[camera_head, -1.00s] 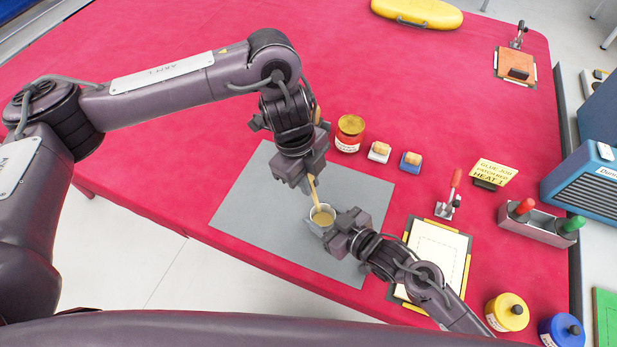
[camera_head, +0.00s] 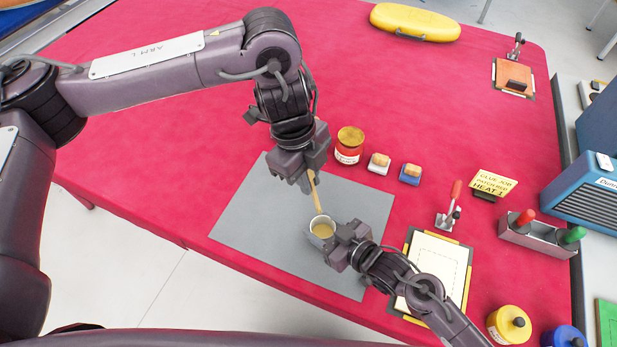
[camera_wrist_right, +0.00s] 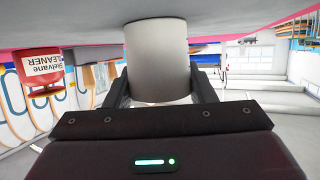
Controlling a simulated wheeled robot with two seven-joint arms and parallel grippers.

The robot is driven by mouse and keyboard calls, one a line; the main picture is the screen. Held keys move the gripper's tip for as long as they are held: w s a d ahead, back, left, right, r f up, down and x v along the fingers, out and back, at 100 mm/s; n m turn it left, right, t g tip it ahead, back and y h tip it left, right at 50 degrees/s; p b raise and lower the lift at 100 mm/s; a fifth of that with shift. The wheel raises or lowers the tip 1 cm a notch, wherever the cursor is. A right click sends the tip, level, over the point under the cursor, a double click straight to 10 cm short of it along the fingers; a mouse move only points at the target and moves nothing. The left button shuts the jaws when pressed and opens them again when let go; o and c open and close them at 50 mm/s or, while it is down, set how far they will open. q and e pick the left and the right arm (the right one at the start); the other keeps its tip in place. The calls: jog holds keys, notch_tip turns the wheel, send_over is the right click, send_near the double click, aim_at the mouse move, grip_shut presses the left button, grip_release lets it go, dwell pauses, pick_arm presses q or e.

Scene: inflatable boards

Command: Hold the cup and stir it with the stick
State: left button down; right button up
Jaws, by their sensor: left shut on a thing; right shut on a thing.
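A small grey cup (camera_head: 321,230) with tan liquid in it stands over the grey mat (camera_head: 250,215). My right gripper (camera_head: 332,243) is shut on the cup from its lower right side. In the right wrist view the cup's pale wall (camera_wrist_right: 158,62) sits between the two dark fingers (camera_wrist_right: 158,85). My left gripper (camera_head: 307,184) is above the cup and shut on a light wooden stick (camera_head: 315,194). The stick slants down to the cup's mouth. Its lower end is at the liquid, and how deep it goes cannot be told.
A red jar (camera_head: 349,146) and two small brushes or blocks stand behind the mat. A red-handled clamp (camera_head: 450,210) and yellow sign (camera_head: 494,184) stand farther right. The left mat is clear.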

jog(key=o, duration=1)
jog(key=shift+o, duration=0.2)
jog(key=v, duration=1)
jog(key=shift+s+d, duration=0.2)
jog(key=shift+d, duration=0.1)
jog(key=shift+s+d+r, duration=0.35)
jog(key=shift+d+r, duration=0.05)
jog(key=shift+d, duration=0.05)
